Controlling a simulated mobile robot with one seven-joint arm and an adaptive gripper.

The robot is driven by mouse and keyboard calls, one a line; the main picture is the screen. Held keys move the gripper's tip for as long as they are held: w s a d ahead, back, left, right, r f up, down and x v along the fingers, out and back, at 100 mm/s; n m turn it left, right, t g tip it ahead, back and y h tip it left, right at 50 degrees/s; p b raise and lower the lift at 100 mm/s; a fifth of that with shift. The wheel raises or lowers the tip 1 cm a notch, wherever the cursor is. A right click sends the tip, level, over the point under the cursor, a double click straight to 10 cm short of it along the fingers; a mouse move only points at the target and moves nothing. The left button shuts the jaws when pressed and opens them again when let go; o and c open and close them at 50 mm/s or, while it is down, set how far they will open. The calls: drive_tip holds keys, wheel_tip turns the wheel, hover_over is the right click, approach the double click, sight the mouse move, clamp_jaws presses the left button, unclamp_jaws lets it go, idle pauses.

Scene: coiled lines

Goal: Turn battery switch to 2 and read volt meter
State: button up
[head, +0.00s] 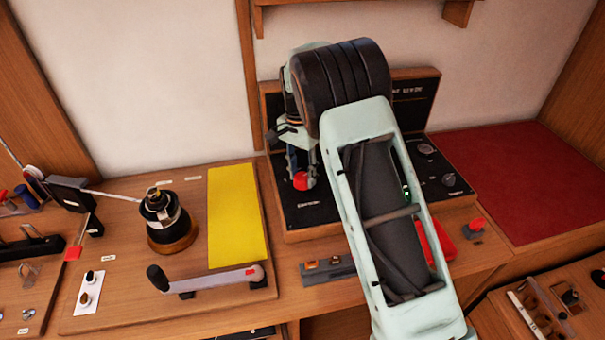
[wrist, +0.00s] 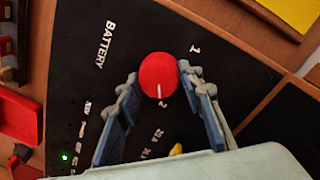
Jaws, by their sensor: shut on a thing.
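The battery switch is a red round knob (wrist: 158,72) on a black panel (wrist: 70,40) lettered "BATTERY". It also shows in the head view (head: 301,181). A white line on the knob points down in the wrist view, toward a small mark that looks like "2". A "1" is printed to the knob's upper right. My gripper (wrist: 158,77) has one finger on each side of the knob and is shut on it; it also shows in the head view (head: 302,170). I cannot single out the volt meter; two round dials (head: 425,148) (head: 448,180) are too small to read.
A green light (wrist: 64,157) glows on the panel. My arm hides the panel's middle in the head view. A winch (head: 170,220), a metal handle (head: 205,280) and a yellow sheet (head: 237,215) lie left. A red mat (head: 520,180) at right is clear.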

sight(300, 175)
idle(0.3)
drive_tip(key=o, duration=1.2)
drive_tip(key=shift+c, duration=0.2)
wheel_tip(300, 175, up, 12)
drive_tip(key=shift+w+a, duration=0.2)
drive_tip(key=shift+a, duration=0.1)
drive_tip(key=shift+r, duration=0.1)
